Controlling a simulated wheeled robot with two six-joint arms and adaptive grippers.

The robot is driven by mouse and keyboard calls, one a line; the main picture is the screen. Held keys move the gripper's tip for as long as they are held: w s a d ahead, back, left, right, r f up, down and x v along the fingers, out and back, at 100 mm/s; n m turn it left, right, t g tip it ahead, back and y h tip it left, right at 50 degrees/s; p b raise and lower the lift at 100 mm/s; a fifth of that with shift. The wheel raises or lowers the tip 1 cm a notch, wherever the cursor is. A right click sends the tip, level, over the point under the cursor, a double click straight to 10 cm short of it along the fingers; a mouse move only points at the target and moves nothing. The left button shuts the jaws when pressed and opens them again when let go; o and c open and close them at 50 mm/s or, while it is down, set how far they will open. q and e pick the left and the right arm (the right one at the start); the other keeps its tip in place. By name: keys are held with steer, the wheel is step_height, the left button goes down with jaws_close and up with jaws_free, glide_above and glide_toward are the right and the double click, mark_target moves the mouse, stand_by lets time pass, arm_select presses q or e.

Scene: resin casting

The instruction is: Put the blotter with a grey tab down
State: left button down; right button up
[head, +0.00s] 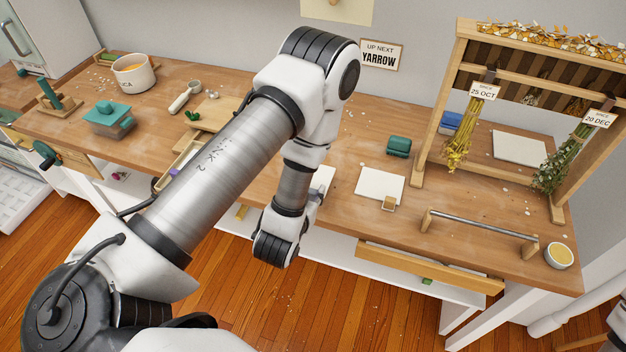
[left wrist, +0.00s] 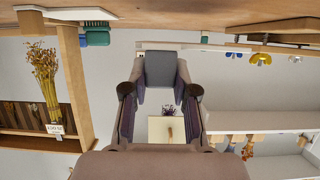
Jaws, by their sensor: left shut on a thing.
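My left gripper (head: 317,194) is at the front of the bench, mostly hidden behind my left wrist in the head view. In the left wrist view the gripper (left wrist: 160,82) is shut on a grey block, the grey tab (left wrist: 160,69) of a blotter. A pale edge of that blotter (left wrist: 158,46) shows beyond the tab. In the head view part of the white blotter (head: 323,178) shows beside my arm, just above or on the bench top; I cannot tell whether it touches. My right gripper is not in view.
Another white blotter (head: 379,184) with a tan tab (head: 388,203) lies to the right. A green block (head: 399,146) stands behind it. A wooden drying rack (head: 417,172) with hanging bunches and a metal rail (head: 482,224) are further right. Bare bench lies between them.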

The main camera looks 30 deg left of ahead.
arm_select(q)
steer(key=w+a, duration=0.1)
steer(key=w, duration=0.1)
steer(key=w+a+p, duration=0.1)
steer(key=w+a, duration=0.2)
steer(key=w, duration=0.1)
steer(key=shift+w+a+f, duration=0.1)
steer(key=shift+a+f, duration=0.05)
steer(key=shift+f, duration=0.15)
step_height(320, 180, down, 3)
steer(key=shift+w+f+p, duration=0.1)
steer(key=shift+w+p, duration=0.05)
steer(key=shift+p, duration=0.65)
steer(key=shift+f, duration=0.3)
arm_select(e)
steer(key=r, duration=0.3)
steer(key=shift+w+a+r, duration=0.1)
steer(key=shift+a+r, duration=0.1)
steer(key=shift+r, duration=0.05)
arm_select(q)
steer(key=shift+f, duration=0.15)
steer(key=c, duration=0.9)
jaws_free()
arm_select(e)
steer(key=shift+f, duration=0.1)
